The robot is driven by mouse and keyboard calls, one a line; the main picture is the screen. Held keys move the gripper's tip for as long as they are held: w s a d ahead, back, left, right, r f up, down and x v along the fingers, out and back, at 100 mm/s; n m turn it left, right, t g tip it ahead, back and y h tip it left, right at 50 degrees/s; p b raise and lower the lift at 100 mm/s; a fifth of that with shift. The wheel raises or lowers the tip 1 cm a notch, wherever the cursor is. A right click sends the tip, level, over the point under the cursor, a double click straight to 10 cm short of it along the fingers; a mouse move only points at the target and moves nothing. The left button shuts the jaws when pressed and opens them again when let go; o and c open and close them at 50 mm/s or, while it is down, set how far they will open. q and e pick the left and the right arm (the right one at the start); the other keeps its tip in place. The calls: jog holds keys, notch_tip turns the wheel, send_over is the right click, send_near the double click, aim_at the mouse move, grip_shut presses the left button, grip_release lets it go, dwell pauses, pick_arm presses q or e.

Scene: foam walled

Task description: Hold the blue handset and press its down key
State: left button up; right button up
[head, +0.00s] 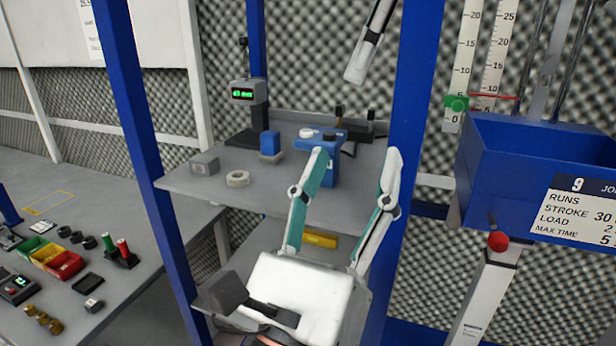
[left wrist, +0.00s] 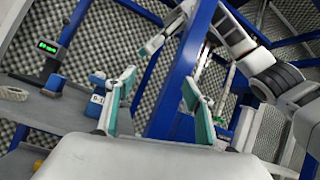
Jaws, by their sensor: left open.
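The blue handset (head: 327,170) appears to be the blue body with a pale key and a dark key on top. It stands on the grey shelf (head: 215,182). In the left wrist view the blue body (left wrist: 97,103) shows a white label, left of and behind the left finger. My left gripper (head: 355,157) is open and empty, and in the head view its left finger covers part of the handset. Its two fingers also show in the left wrist view (left wrist: 160,84). My right gripper (head: 358,68) hangs above, apart from the handset; its jaw opening is unclear. I cannot tell which key is down.
A blue bin (head: 520,150) stands right. Several small items lie on the left table.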

aim_at(330, 178)
pick_arm(q)
jog(key=w+a+f+g+y, duration=0.1)
jog(key=w+f, duration=0.1)
jog(key=w, duration=0.1)
jog(key=w+a+f+m+g+y, duration=0.1)
jog(key=w+a+f+g, duration=0.1)
jog(key=w, duration=0.2)
jog(key=w+a+f+m+g+y, duration=0.1)
jog(key=w+a+f+g, duration=0.1)
jog(key=w, duration=0.2)
jog(key=shift+w+f, duration=0.1)
jog(key=shift+w+f+g, duration=0.25)
jog(key=shift+f+g, duration=0.1)
jog(key=shift+g, duration=0.05)
jog(key=shift+x, duration=3.85)
jog(key=shift+a+f, duration=0.1)
jog(key=c, duration=1.4)
pick_arm(e)
grip_shut()
